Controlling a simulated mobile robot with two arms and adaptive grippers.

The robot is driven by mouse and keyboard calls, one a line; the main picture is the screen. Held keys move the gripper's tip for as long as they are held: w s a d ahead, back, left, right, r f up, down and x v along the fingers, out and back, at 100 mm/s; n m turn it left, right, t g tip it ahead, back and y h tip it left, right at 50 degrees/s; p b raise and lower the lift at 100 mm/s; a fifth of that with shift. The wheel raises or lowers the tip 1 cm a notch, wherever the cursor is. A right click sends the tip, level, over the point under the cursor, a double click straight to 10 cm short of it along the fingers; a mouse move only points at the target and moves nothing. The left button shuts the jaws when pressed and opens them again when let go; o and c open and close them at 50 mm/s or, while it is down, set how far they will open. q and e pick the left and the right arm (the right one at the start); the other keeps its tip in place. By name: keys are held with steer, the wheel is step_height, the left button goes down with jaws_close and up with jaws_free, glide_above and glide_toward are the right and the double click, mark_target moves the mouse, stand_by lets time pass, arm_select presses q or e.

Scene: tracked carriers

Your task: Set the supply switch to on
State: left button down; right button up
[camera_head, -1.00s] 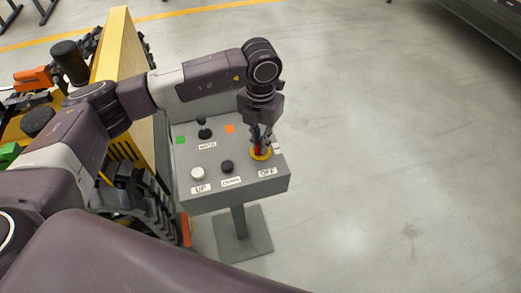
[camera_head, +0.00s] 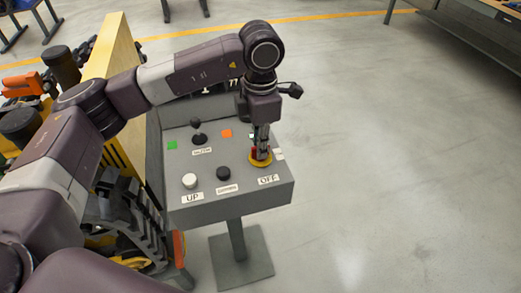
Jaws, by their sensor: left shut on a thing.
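The grey control box (camera_head: 240,205) stands on a pedestal in the middle of the head view. The supply switch (camera_head: 259,161) is at its right side, a red handle on a yellow round base, above a label reading OFF (camera_head: 268,180). My left gripper (camera_head: 261,150) points down from above and is shut on the red handle, hiding most of it. The handle's exact angle is hard to make out behind the fingers. My right gripper is not in view.
The box also carries a white UP button (camera_head: 190,181), a black button (camera_head: 223,173) and a black lever (camera_head: 199,133). A tracked carrier with a yellow panel (camera_head: 112,60) stands close on the left.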

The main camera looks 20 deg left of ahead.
arm_select(q)
steer(key=shift+r, duration=0.1)
stand_by(0.4)
steer(key=c, duration=2)
jaws_free()
steer(key=shift+c, duration=0.2)
step_height(320, 180, up, 12)
